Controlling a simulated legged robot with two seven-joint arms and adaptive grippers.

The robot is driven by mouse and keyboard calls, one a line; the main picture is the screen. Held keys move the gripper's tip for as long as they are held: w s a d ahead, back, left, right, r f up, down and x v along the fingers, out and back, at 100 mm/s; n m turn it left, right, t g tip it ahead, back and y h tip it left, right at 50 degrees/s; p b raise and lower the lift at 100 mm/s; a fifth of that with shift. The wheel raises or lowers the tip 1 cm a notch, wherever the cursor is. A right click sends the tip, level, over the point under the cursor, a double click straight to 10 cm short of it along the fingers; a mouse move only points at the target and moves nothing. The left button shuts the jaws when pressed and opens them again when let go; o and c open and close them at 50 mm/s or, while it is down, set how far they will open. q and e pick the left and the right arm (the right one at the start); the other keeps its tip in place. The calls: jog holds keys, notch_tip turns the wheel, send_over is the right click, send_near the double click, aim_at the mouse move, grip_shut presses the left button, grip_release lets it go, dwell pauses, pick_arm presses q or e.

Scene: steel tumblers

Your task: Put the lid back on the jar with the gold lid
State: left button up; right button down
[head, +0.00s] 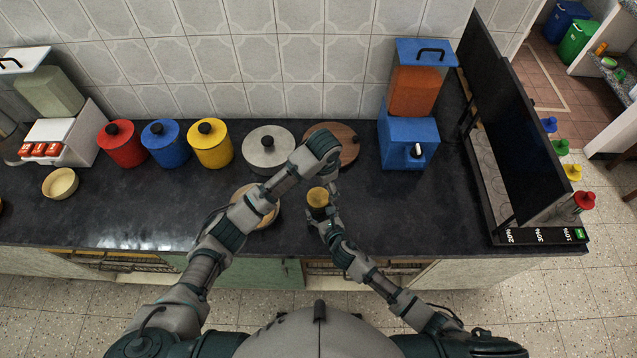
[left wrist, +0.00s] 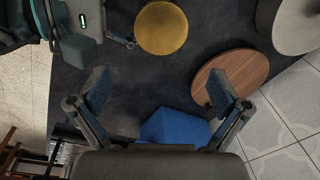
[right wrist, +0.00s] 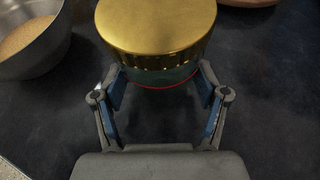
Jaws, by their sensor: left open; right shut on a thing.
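The jar (right wrist: 162,76) has a teal body with a red line. The gold lid (right wrist: 158,24) sits over its top, apparently level; I cannot tell if it is fully seated. The gold lid also shows in the head view (head: 317,197) and the left wrist view (left wrist: 162,28). My right gripper (right wrist: 160,88) is shut on the jar's body, below the lid. My left gripper (left wrist: 158,88) is open and empty, farther back over the counter, near the wooden disc; in the head view its fingers are mostly hidden by its own arm.
A round wooden disc (head: 347,157) and a blue dispenser (head: 408,143) stand behind and to the right. A bowl of grain (right wrist: 27,40) is left of the jar. A grey canister (head: 268,146) and coloured canisters (head: 211,146) line the back.

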aim_at(318, 197)
pick_arm(q)
jog(key=n, duration=0.4)
jog(key=shift+s+a+n, duration=0.15)
jog(key=shift+a+n, duration=0.15)
jog(key=shift+a, duration=0.05)
jog(key=n, duration=0.2)
jog(key=shift+a+n, duration=0.35)
jog(key=shift+n, duration=0.05)
jog(key=shift+w+f, duration=0.15)
jog(key=shift+f, duration=1.85)
jog(key=shift+w+f, duration=0.1)
jog(key=shift+f, duration=1.85)
jog(key=shift+c, duration=0.3)
jog(key=c, duration=1.1)
jog(key=o, duration=1.2)
jog(key=shift+c, duration=0.2)
jog(key=shift+r, duration=0.1)
